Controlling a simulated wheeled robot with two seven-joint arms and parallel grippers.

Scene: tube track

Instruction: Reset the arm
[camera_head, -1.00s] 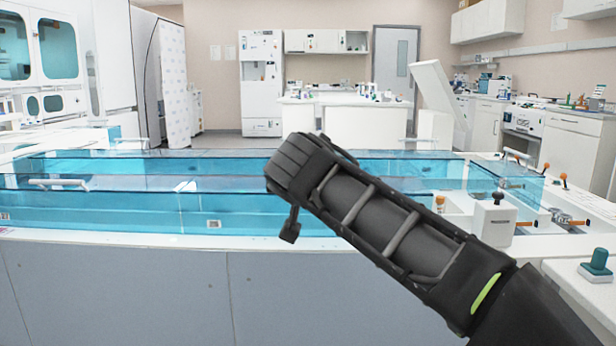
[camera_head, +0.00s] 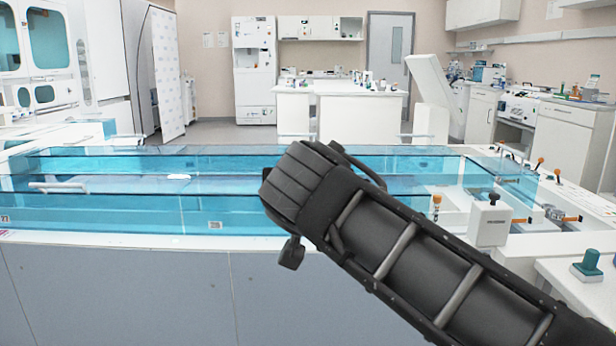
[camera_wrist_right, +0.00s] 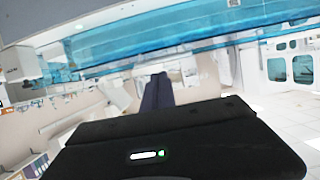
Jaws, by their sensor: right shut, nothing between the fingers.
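My right arm comes in from the lower right in the head view and crosses in front of the tank. In the right wrist view, my right gripper (camera_wrist_right: 160,88) shows as two dark fingers close together, with nothing between them. Its fingertips are not clearly visible in the head view, where the arm's end blocks the view. My left arm and left gripper are not in view.
A long clear tank (camera_head: 130,213) with blue water spans the front, below and behind my right arm. A white box with a black knob (camera_head: 491,222) and orange-handled valves stand right. A teal-knobbed block (camera_head: 588,265) sits at far right.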

